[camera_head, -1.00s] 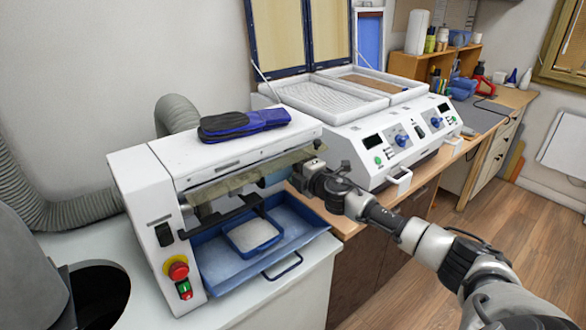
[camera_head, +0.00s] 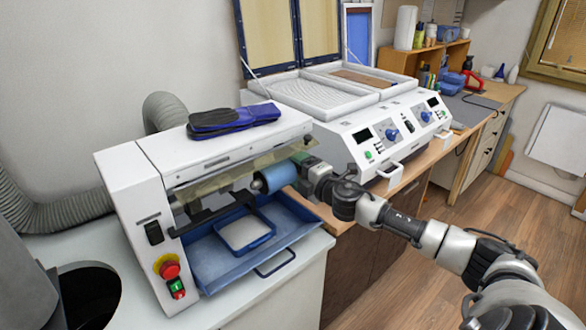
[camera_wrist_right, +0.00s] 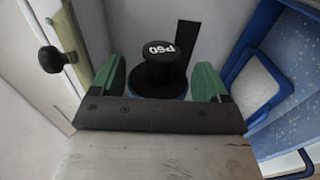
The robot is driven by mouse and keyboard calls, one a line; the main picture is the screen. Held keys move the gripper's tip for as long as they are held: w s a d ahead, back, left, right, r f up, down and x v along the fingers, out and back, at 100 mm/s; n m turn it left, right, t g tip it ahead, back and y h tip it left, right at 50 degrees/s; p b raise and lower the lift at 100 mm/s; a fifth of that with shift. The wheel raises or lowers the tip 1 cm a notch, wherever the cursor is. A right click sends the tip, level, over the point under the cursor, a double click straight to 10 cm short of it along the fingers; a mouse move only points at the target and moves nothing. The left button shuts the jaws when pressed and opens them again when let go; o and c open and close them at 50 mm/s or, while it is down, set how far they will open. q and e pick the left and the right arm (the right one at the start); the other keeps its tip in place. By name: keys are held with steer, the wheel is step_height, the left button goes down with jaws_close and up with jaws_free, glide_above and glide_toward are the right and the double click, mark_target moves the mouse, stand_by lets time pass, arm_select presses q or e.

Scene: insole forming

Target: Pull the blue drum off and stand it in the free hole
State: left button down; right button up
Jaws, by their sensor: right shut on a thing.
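The blue drum (camera_head: 277,177) shows in the head view at the right end of the grinding machine's opening, above the blue tray. My right gripper (camera_head: 304,167) is shut on its right end. A strip of the blue drum (camera_wrist_right: 150,98) shows below the knob. I cannot tell whether the drum is clear of its shaft. No free hole can be made out for certain. My left gripper is not in view.
The white machine (camera_head: 150,200) has a red stop button (camera_head: 170,270) and a dark blue insole pair (camera_head: 235,119) on top. A blue tray (camera_head: 210,270) juts out below. A white forming press (camera_head: 345,132) stands behind right. A dark round opening (camera_head: 90,297) is at lower left.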

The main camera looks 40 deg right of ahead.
steer(key=s+b, duration=0.2)
steer(key=s, duration=0.7)
steer(key=shift+s+d, duration=0.35)
steer(key=shift+d, duration=0.05)
